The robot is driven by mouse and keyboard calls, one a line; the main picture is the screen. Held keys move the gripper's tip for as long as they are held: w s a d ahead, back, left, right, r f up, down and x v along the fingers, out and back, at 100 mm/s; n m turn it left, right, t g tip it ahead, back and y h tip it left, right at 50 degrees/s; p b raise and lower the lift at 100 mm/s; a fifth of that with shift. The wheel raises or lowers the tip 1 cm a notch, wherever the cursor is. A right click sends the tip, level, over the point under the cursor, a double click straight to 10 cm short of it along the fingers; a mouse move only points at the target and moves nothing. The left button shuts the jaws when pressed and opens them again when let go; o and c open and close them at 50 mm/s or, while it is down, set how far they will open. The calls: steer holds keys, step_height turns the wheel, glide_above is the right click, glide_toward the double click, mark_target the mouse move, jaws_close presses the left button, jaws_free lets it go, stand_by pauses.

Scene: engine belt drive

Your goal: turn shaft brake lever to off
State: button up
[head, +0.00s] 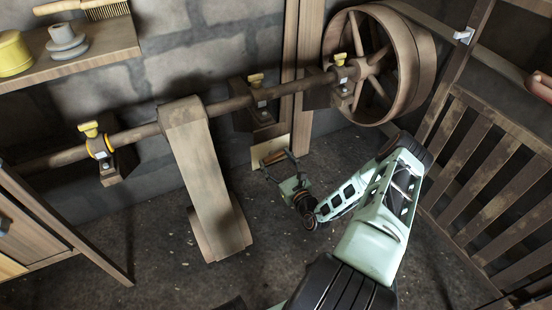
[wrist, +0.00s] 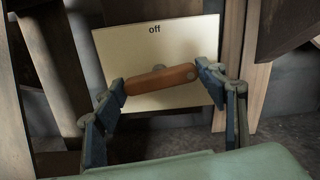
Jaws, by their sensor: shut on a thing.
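The shaft brake lever is an orange-brown handle (wrist: 160,79) in the wrist view, lying almost level with its right end a little higher. It sits in front of a cream plate (wrist: 125,55) with the word "off" near its top edge. My gripper (wrist: 166,82) has its blue fingers at the two ends of the handle and is shut on it. In the head view my gripper (head: 282,170) is low at the wall, in front of the cream plate (head: 262,153). The lever's pivot is mostly hidden behind the handle.
A line shaft (head: 225,105) with yellow-topped bearings runs along the wall above. A wide belt (head: 200,160) hangs from it left of my gripper. A large spoked wheel (head: 375,65) is at upper right. A slatted wooden rail (head: 500,170) stands right of my arm.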

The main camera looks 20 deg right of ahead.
steer(key=n+p, duration=0.2)
steer(key=n, duration=0.1)
steer(key=shift+r+n, duration=0.2)
steer(key=shift+n, duration=0.1)
steer(key=n+p, duration=0.3)
steer(key=n, duration=0.1)
steer(key=shift+n, duration=0.3)
steer(key=n+p, duration=0.1)
steer(key=n, duration=0.3)
steer(key=shift+p, duration=0.35)
steer(key=shift+f+n+p, duration=0.15)
steer(key=shift+n+p, duration=0.45)
steer(key=shift+n, duration=1.5)
steer(key=o, duration=1.2)
steer(key=shift+c, duration=0.2)
